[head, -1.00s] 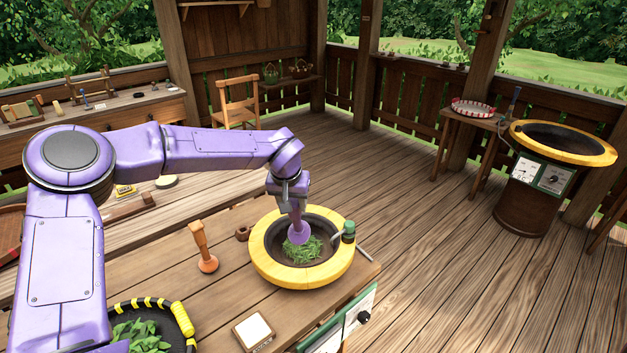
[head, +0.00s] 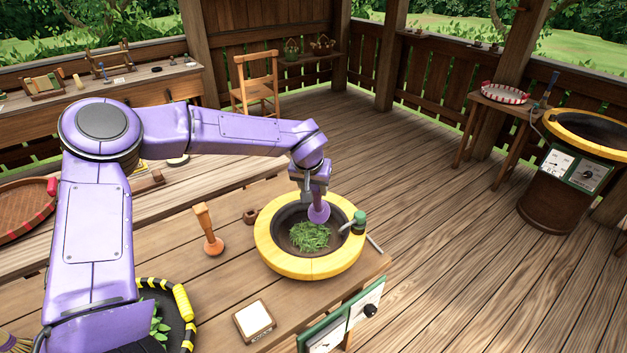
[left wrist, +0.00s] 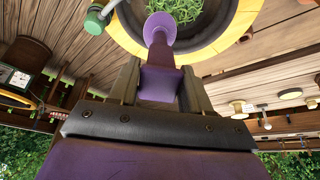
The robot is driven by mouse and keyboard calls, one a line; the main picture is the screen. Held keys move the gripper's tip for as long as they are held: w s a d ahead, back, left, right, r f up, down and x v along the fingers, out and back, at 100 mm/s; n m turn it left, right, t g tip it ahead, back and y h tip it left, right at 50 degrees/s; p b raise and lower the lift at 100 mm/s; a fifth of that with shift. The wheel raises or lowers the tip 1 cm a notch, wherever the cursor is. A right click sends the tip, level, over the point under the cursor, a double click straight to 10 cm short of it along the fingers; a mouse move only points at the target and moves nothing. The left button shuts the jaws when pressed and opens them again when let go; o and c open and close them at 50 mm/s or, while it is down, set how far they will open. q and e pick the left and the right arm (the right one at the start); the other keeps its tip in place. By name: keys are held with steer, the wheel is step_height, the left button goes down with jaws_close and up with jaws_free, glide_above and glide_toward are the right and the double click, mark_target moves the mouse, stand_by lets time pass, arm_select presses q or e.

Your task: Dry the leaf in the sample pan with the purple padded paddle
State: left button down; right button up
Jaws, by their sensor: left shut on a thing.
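The sample pan (head: 280,263) is a dark bowl with a wide yellow rim, set in the wooden bench; its rim also shows in the left wrist view (left wrist: 127,38). A clump of green leaf (head: 309,237) lies on its floor. My left gripper (head: 313,188) is shut on the purple padded paddle (head: 319,212), whose round pad is over the right part of the pan, beside the leaf. In the left wrist view the paddle (left wrist: 160,45) points from the jaws toward the pan. Whether the pad touches the pan is unclear. My right gripper is not in view.
An orange-based paddle with a wooden handle (head: 207,230) stands left of the pan. A green-knobbed fitting (head: 358,222) sits at the pan's right rim. A larger yellow-rimmed pan (head: 585,135) stands far right.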

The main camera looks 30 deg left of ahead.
arm_select(q)
step_height(320, 180, down, 8)
steer(key=b, duration=0.2)
steer(key=s+a+p, duration=0.3)
steer(key=s+a, duration=0.1)
steer(key=a, duration=0.1)
step_height(320, 180, up, 10)
steer(key=shift+d+r, duration=0.15)
steer(key=shift+d, duration=0.1)
stand_by(0.4)
stand_by(0.6)
